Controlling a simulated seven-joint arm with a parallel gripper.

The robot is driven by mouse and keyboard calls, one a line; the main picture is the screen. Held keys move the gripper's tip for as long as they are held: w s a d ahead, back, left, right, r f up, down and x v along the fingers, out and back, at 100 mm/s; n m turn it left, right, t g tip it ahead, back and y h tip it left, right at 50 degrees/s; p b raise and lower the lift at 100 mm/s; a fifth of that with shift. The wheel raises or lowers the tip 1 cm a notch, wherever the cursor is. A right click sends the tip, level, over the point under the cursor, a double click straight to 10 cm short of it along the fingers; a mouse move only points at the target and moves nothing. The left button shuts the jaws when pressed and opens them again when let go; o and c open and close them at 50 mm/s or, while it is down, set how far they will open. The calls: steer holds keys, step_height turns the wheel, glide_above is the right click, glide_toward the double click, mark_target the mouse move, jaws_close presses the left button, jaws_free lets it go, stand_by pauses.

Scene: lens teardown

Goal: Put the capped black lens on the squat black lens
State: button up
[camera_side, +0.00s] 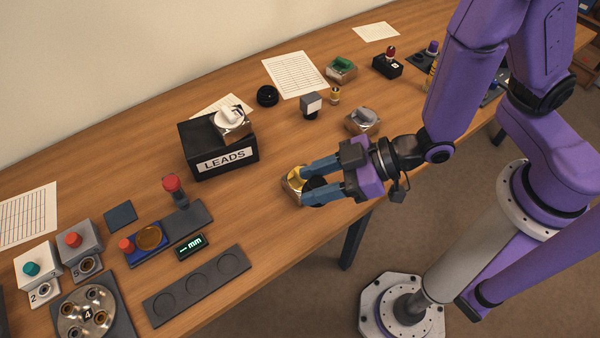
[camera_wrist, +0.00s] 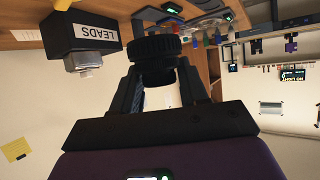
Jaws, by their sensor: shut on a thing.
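My gripper (camera_side: 304,185) is low over the front edge of the table, its two blue fingers pointing left. It is shut on a dark round piece (camera_side: 315,183), mostly hidden between the fingers in the side view. In the wrist view this piece is a black lens (camera_wrist: 155,47) with a ribbed rim, between the fingertips; I take it for the capped black lens, but its cap cannot be made out. A low, round black piece (camera_side: 267,96), which looks like the squat black lens, lies on the table behind the gripper, apart from it.
A metal block with a yellow top (camera_side: 293,178) is right by the fingertips. The black LEADS box (camera_side: 218,153) stands to the left, with a metal piece (camera_side: 232,122) on top. Another metal block (camera_side: 362,121) is behind the gripper. Bare wood surrounds the low black piece's front.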

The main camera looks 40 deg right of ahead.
steer(key=w+r, duration=0.2)
steer(key=w, duration=0.7)
steer(key=w+d+r, duration=0.2)
steer(key=w+d, duration=1.4)
steer(key=d, duration=0.1)
glide_above(267, 90)
steer(key=f, duration=0.9)
steer(key=shift+s+f, duration=0.2)
steer(key=shift+w+f, duration=0.2)
steer(key=shift+f, duration=1.5)
steer(key=shift+f, duration=0.2)
